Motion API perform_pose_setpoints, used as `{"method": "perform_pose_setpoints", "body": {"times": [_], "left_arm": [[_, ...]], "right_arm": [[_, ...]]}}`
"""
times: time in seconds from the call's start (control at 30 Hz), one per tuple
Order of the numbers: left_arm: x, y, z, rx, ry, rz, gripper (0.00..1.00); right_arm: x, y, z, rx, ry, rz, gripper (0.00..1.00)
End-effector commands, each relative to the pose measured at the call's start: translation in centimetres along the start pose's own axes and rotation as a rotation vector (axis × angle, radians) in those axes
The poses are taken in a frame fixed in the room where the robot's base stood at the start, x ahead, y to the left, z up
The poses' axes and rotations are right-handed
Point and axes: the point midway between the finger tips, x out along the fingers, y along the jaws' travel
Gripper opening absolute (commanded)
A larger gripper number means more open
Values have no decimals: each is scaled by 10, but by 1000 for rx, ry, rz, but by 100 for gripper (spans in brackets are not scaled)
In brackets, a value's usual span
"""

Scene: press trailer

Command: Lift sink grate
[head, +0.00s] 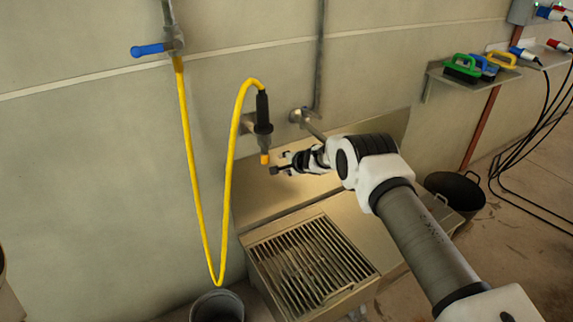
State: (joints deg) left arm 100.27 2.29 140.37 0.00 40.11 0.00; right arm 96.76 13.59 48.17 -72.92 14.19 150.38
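The sink grate (306,266) is a metal slatted panel lying flat over the basin of the steel sink (262,282) at the lower middle. My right gripper (277,169) is raised above and behind the grate, near the steel splashback, apart from the grate. It looks empty, but its fingers are small and I cannot tell clearly how far apart they are. My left gripper does not show.
A black spray nozzle (263,112) on a yellow hose (189,150) hangs just above my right gripper. A tap (303,117) is beside it. A dark bucket (217,306) stands left of the sink, a black tub (455,192) right. Brushes (462,66) sit on a wall shelf.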

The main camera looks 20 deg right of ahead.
Motion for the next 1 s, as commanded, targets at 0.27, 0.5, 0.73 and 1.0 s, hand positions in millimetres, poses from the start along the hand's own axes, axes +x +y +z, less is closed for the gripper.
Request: {"method": "perform_pose_setpoints", "body": {"times": [0.27,0.5,0.73,1.0], "left_arm": [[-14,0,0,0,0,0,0],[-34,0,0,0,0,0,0],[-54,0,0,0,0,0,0],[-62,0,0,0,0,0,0]], "right_arm": [[-14,-4,0,4,-4,1,46],[-37,-4,0,2,-2,2,46],[-59,-4,0,2,-1,1,46],[-71,0,0,0,1,0,46]]}}
